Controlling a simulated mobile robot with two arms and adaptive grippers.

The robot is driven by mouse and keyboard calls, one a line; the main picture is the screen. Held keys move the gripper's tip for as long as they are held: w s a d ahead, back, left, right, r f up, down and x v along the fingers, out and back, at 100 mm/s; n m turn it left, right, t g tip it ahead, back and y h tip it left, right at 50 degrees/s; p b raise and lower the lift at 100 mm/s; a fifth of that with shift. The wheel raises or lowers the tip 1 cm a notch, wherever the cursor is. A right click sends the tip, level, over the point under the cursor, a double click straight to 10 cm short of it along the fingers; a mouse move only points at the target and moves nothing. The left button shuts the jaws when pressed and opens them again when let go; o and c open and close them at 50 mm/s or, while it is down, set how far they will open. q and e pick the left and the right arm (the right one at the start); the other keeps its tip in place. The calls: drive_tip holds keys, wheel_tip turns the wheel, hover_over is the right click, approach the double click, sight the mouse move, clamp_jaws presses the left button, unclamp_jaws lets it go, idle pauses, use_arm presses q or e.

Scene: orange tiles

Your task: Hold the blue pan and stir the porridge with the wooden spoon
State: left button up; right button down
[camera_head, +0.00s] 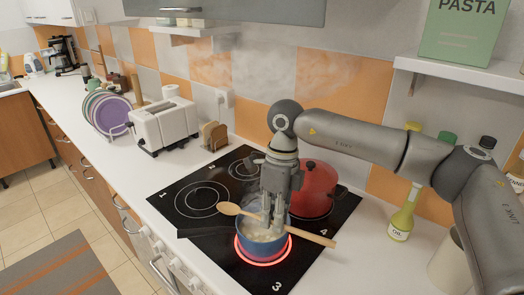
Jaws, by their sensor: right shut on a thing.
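The blue pan (262,248) stands on the front cooktop ring, which glows red around it. Its dark handle (205,232) points left, with no gripper on it. Pale porridge (254,229) shows inside the pan. The wooden spoon (306,236) lies nearly level across the pan's top, its bowl end to the left and its handle out past the right rim. My right gripper (272,220) points down over the pan and is shut on the middle of the spoon. Its fingertips partly hide the spoon and porridge. My left gripper is not in view.
A red pot (318,189) stands close behind the pan on the black cooktop (170,200). An oil bottle (403,218) stands to the right. A toaster (164,124) and plate rack (108,113) are to the left. Counter front left of the cooktop is clear.

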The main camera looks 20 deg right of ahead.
use_arm(q)
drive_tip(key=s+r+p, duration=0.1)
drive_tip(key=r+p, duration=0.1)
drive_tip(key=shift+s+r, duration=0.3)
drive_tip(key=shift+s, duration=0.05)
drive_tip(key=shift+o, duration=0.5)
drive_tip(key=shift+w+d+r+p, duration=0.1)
drive_tip(key=shift+p, duration=0.2)
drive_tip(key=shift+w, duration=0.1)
use_arm(e)
drive_tip(key=w+r+m+t, duration=0.2)
drive_tip(key=w+r+m, duration=0.6)
drive_tip(key=m, duration=0.8)
wheel_tip(320, 180, up, 2)
drive_tip(key=shift+w+a+r+t, duration=0.2)
drive_tip(key=shift+w+t, duration=0.1)
drive_tip(key=shift+t, duration=0.1)
